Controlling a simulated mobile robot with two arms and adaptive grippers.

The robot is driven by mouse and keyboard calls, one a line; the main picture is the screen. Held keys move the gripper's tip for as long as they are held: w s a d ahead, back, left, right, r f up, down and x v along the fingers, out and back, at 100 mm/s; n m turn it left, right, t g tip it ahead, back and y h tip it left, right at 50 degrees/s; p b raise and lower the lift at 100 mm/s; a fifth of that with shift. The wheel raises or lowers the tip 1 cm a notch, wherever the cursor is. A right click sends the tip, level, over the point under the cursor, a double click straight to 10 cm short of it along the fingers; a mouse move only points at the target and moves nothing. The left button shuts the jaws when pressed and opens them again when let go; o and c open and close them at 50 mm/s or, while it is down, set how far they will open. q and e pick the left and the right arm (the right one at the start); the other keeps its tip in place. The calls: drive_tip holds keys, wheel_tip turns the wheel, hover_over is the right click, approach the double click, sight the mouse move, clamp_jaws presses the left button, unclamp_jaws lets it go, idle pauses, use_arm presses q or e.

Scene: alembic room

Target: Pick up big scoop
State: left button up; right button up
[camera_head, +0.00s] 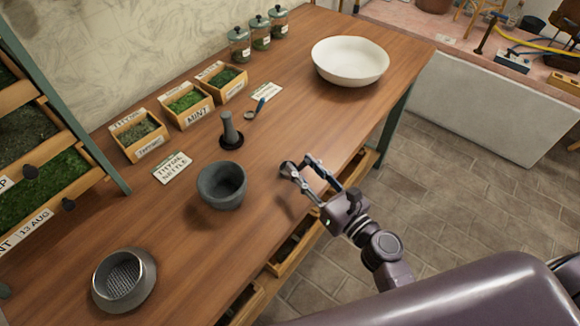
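I cannot make out a big scoop for certain. A small tool (255,107) with a blue-green handle and a rounded end lies on the wooden table (300,110), beside a paper label; it is too small to tell whether it is a scoop. My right gripper (298,166) is above the table's front edge, right of the dark grey mortar (222,187). Its two fingers are apart, with nothing visible between them. My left gripper is not in view.
A dark pestle (229,133) stands behind the mortar. A metal sieve (123,279) is at the near left and a white bowl (350,60) at the far right. Herb boxes (185,103) and glass jars (260,32) line the back. Open drawers (297,245) show below the front edge.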

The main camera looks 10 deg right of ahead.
drive_tip(key=shift+w+a, duration=0.25)
drive_tip(key=shift+w, duration=0.35)
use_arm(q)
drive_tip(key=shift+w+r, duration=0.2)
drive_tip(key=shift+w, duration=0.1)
use_arm(e)
drive_tip(key=shift+c, duration=0.6)
clamp_jaws()
drive_tip(key=shift+r, duration=0.1)
